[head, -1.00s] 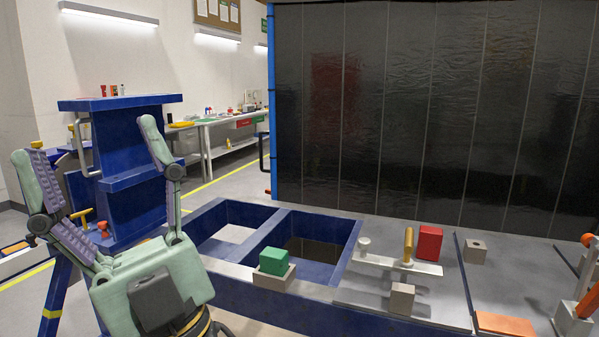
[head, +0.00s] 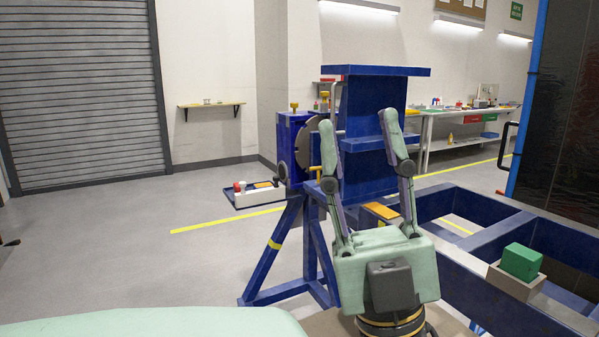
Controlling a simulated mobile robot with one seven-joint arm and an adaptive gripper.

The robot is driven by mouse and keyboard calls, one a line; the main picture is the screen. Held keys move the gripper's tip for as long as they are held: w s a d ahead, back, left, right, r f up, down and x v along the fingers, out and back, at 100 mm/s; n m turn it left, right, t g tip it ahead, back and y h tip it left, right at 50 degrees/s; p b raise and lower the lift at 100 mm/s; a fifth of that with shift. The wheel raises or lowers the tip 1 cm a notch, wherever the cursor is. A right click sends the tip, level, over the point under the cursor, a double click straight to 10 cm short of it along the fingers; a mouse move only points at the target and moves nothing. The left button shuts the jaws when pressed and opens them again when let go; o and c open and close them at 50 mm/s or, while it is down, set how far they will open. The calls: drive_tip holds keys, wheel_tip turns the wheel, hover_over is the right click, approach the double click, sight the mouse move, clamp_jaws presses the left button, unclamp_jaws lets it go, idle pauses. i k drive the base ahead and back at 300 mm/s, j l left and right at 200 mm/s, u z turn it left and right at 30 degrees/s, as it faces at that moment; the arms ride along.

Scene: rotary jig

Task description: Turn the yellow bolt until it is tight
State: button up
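My gripper (head: 361,128) is open and empty in the head view, its two pale green fingers spread wide and pointing up. Behind it stands a blue jig stand (head: 290,143) with a grey disc (head: 306,147) on its side. Small yellow-headed pieces show here: one (head: 295,106) on top of the stand, another (head: 325,95) slightly right of it, and a yellow handle-like piece (head: 316,170) beside the left finger. I cannot tell which is the yellow bolt. The left finger partly hides the disc. My gripper appears apart from all of them.
A blue shelved column (head: 372,95) stands directly behind my gripper. A blue frame (head: 470,240) with a green block (head: 521,261) in a holder lies right. A low tray (head: 258,192) with parts lies left of the stand.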

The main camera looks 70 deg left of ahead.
sight(317, 168)
drive_tip(key=u, duration=2)
drive_tip(key=i+j+z, duration=0.3)
drive_tip(key=i+j, duration=0.15)
drive_tip(key=j, duration=0.2)
drive_tip(key=i+j+z, duration=0.15)
drive_tip(key=j, duration=0.25)
drive_tip(key=i+j+z, duration=0.15)
drive_tip(key=i+j, duration=0.15)
drive_tip(key=i+j+z, duration=0.15)
drive_tip(key=j, duration=0.35)
drive_tip(key=i+j+z, duration=0.1)
drive_tip(key=i+j, duration=0.15)
drive_tip(key=i+j+z, duration=0.15)
drive_tip(key=j, duration=0.35)
drive_tip(key=i, duration=0.35)
